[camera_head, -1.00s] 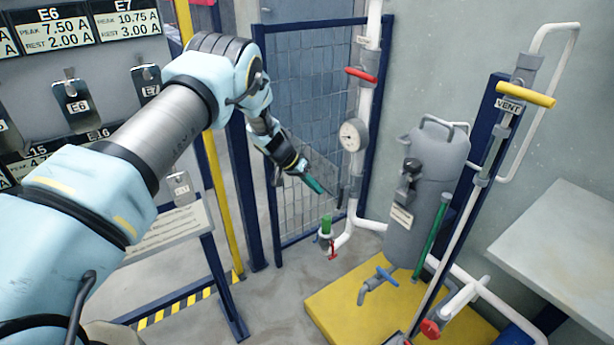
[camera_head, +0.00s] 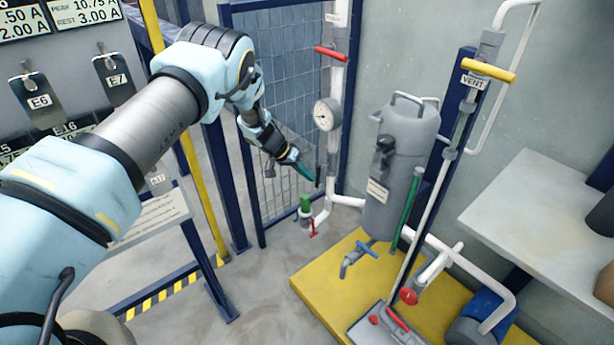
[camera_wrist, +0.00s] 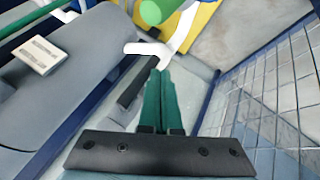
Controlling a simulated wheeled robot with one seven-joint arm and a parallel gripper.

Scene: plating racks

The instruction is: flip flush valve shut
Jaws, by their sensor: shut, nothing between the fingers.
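No label I can read names a flush valve, so I cannot tell which handle it is. A thin black bar (camera_head: 317,178) hangs beside the white pipe below the gauge. A dark bar (camera_wrist: 138,84), probably the same one, shows left of my fingertips in the wrist view. My gripper (camera_head: 308,173) has green fingers, which are together and empty (camera_wrist: 160,78). Its tip is close to the black bar; contact is unclear. A red handle (camera_head: 331,54) lies across the upper pipe. A small red handle (camera_head: 312,228) is below, by a green cylinder (camera_head: 305,203).
A grey tank (camera_head: 395,185) stands on a yellow base (camera_head: 318,283), with a blue-handled tap (camera_head: 365,248). A yellow handle (camera_head: 488,70) is by the VENT label. A mesh panel (camera_head: 278,95) is behind my gripper. A grey table (camera_head: 550,215) is at right.

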